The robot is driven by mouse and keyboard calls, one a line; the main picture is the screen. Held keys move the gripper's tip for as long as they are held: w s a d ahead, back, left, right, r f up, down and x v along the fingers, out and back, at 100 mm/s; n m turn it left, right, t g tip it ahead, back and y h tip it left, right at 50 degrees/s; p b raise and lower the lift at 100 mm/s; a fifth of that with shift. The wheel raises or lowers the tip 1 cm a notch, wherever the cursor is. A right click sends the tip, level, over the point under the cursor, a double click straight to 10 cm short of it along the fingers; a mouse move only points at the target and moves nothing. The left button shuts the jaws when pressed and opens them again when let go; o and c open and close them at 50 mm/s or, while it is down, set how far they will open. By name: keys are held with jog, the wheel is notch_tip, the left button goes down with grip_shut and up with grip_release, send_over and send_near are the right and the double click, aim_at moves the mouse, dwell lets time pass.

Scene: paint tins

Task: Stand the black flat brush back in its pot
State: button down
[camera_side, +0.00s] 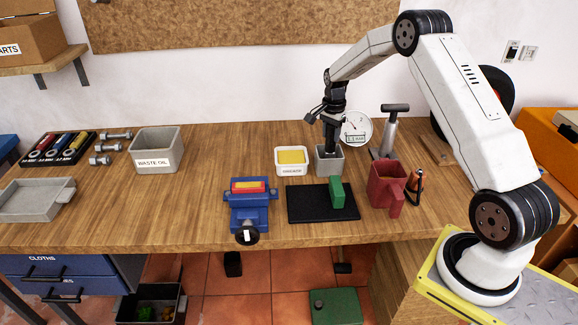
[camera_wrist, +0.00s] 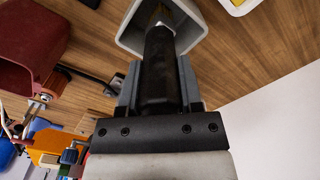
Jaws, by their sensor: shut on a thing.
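My gripper (camera_side: 333,112) points down over the small grey square pot (camera_side: 329,165) on the bench. It is shut on the black flat brush (camera_side: 330,138), which hangs roughly upright. In the wrist view the brush (camera_wrist: 160,65) lies between the fingers of my gripper (camera_wrist: 157,85). The brush's far end reaches into the opening of the pot (camera_wrist: 128,34). Its tip is partly hidden, and I cannot tell whether it touches the bottom.
Close around the pot are a white tub with yellow contents (camera_side: 291,171), a round dial (camera_side: 356,129), a dark red jug (camera_side: 384,186) and a black mat (camera_side: 307,204) with a green block (camera_side: 337,192). A blue vise (camera_side: 249,208) stands front left.

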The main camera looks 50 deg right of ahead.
jog(key=shift+f, duration=0.15)
jog(key=shift+c, duration=1.3)
grip_release()
jog(key=shift+w+a+r, duration=0.1)
jog(key=shift+r, duration=1.85)
jog(key=shift+w+r, duration=0.1)
jog(key=shift+r, duration=1.8)
jog(key=shift+a, duration=0.1)
